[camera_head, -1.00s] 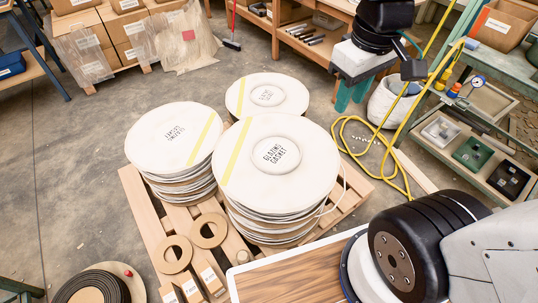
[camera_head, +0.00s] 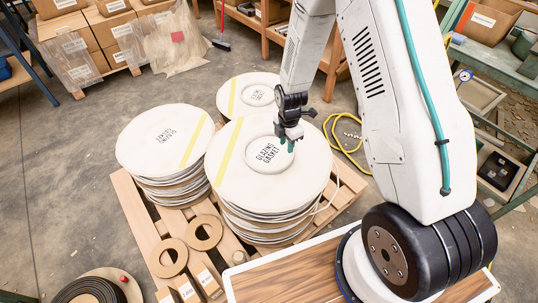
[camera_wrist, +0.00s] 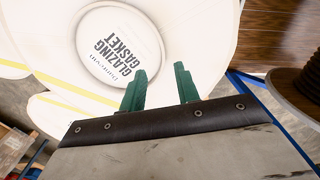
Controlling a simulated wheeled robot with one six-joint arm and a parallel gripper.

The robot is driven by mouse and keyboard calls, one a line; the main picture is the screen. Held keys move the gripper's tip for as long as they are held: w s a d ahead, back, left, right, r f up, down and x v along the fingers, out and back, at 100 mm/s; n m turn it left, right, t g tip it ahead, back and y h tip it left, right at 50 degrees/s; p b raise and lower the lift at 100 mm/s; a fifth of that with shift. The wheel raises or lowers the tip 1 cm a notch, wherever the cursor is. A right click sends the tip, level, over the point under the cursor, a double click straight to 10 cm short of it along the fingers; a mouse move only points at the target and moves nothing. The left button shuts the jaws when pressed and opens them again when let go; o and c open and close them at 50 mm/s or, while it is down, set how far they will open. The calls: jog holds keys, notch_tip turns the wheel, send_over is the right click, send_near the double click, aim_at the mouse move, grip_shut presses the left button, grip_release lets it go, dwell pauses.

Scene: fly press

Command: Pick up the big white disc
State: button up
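A big white disc (camera_head: 300,180) lettered GLAZING GASKET, with a raised round centre and a pale yellow stripe, tops the front stack on a wooden pallet. The same kind of disc fills the upper left of the wrist view (camera_wrist: 185,40). My gripper (camera_head: 291,145) is over this disc, close to the right side of its centre label. In the wrist view my gripper's green fingers (camera_wrist: 160,85) stand apart with nothing between them. I cannot tell whether the fingertips touch the disc.
Two more disc stacks stand on the pallet, one at left (camera_head: 150,140) and one behind (camera_head: 228,92). Cardboard rings (camera_head: 168,258) and small boxes (camera_head: 209,283) lie at the pallet's front. A yellow hose (camera_head: 345,148) lies to the right.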

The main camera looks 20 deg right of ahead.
jog(key=shift+n, duration=0.8)
notch_tip(320, 180, down, 13)
jog(key=shift+d+r, duration=0.1)
grip_shut()
